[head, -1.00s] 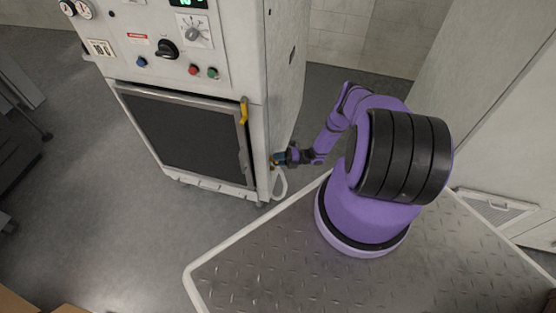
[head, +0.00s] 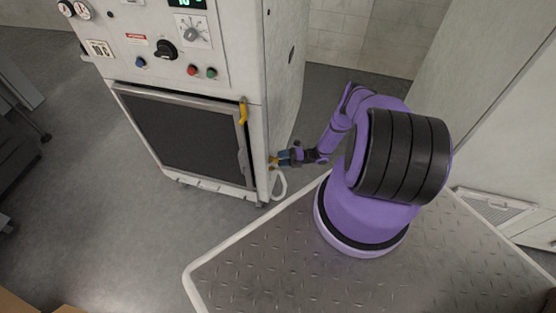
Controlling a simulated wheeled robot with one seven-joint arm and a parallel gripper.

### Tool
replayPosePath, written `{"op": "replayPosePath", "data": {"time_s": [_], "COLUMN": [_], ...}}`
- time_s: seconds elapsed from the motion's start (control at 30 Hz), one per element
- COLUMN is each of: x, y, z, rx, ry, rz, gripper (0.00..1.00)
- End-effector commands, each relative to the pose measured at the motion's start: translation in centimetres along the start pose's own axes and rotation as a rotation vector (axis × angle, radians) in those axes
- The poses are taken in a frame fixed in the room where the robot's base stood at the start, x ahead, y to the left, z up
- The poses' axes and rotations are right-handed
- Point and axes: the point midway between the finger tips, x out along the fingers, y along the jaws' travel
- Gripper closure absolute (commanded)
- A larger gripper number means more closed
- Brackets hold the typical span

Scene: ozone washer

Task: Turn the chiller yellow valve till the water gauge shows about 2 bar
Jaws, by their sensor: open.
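The chiller (head: 283,70) is a tall pale cabinet with a dark front panel. A small yellow valve (head: 273,161) shows low on its right side, partly hidden by my gripper (head: 281,158). My gripper is open at the valve; whether the fingers touch it is too small to tell. Two round gauges, one left (head: 66,8) and one right (head: 82,9), sit at the top left of the chiller front. Their needles are too small to read, and I cannot tell which is the water gauge.
A yellow handle (head: 243,112) is on the chiller's front right edge. A white hose (head: 281,186) loops just below the valve. A pale wall or cabinet (head: 480,110) stands at right. Grey floor (head: 90,200) is open at left.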

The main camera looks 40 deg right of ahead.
Motion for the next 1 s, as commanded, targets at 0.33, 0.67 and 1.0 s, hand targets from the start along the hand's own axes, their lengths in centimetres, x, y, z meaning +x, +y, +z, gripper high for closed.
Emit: {"op": "replayPosePath", "data": {"time_s": [0.33, 0.67, 1.0], "x": [-6.4, -8.6, -8.6], "y": [0.0, 0.0, 0.0], "z": [0.0, 0.0, 0.0], "rx": [0.0, 0.001, 0.001], "ry": [-0.001, 0.001, 0.0], "rz": [-0.001, 0.001, 0.0], "gripper": [0.37, 0.37, 0.37]}}
